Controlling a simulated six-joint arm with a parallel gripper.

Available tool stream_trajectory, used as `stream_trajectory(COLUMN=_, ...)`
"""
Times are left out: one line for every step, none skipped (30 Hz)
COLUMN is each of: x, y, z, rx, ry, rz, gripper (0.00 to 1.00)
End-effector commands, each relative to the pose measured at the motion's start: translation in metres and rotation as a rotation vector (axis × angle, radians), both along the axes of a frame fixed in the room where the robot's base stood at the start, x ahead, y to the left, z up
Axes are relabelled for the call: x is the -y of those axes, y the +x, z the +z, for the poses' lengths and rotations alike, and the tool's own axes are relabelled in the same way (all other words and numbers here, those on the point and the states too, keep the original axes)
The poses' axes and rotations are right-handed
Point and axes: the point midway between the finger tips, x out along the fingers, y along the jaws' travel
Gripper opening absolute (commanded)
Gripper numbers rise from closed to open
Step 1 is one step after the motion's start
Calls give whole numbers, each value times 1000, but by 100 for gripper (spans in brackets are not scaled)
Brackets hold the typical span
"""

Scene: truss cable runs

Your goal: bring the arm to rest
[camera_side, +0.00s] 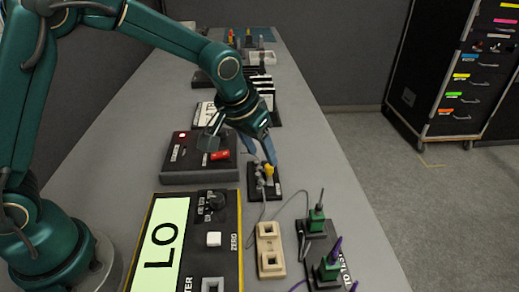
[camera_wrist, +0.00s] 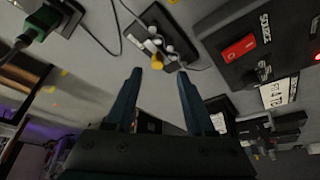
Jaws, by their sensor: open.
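My gripper (camera_side: 260,152) hangs at the end of my bent arm, low above a small black block (camera_side: 277,184). Its two blue fingers are spread and nothing is held between them. In the wrist view the open gripper (camera_wrist: 160,74) shows from behind. The small black block (camera_wrist: 166,24) carries grey posts and a yellow piece (camera_side: 268,170) beside them. The yellow piece (camera_wrist: 157,64) appears just beyond the fingertips, between them in the picture. I cannot tell the exact gap to it.
A box with a red switch (camera_side: 221,155) stands left of my gripper. A meter reading LO (camera_side: 163,245), a beige socket block (camera_side: 269,232) and green plugs (camera_side: 317,218) with cables lie nearer. Several black-and-white pieces (camera_side: 262,85) stand behind. The table's right side is bare.

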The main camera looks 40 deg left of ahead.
Motion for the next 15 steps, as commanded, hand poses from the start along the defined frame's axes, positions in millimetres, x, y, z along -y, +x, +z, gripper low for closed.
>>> stream_trajectory(x=0, y=-1, z=2, rx=1, ry=0, rz=0, gripper=54)
stream_trajectory(x=0, y=-2, z=3, rx=0, ry=0, rz=0, gripper=54)
stream_trajectory(x=0, y=-2, z=4, rx=-1, ry=0, rz=0, gripper=54)
stream_trajectory(x=0, y=-2, z=4, rx=-1, ry=0, rz=0, gripper=54)
stream_trajectory(x=0, y=-2, z=4, rx=-1, ry=0, rz=0, gripper=54)
stream_trajectory(x=0, y=-2, z=4, rx=-1, ry=0, rz=0, gripper=54)
stream_trajectory(x=0, y=-2, z=4, rx=-2, ry=0, rz=0, gripper=54)
stream_trajectory(x=0, y=-2, z=4, rx=-1, ry=0, rz=0, gripper=54)
stream_trajectory(x=0, y=-2, z=4, rx=-1, ry=0, rz=0, gripper=54)
stream_trajectory(x=0, y=-2, z=4, rx=-1, ry=0, rz=0, gripper=54)
stream_trajectory(x=0, y=-2, z=4, rx=-1, ry=-1, rz=2, gripper=54)
stream_trajectory(x=-1, y=-1, z=6, rx=6, ry=-2, rz=4, gripper=54)
stream_trajectory(x=-2, y=0, z=10, rx=15, ry=-3, rz=6, gripper=54)
stream_trajectory(x=-3, y=1, z=15, rx=29, ry=-5, rz=9, gripper=54)
stream_trajectory(x=-4, y=3, z=24, rx=52, ry=-9, rz=14, gripper=54)
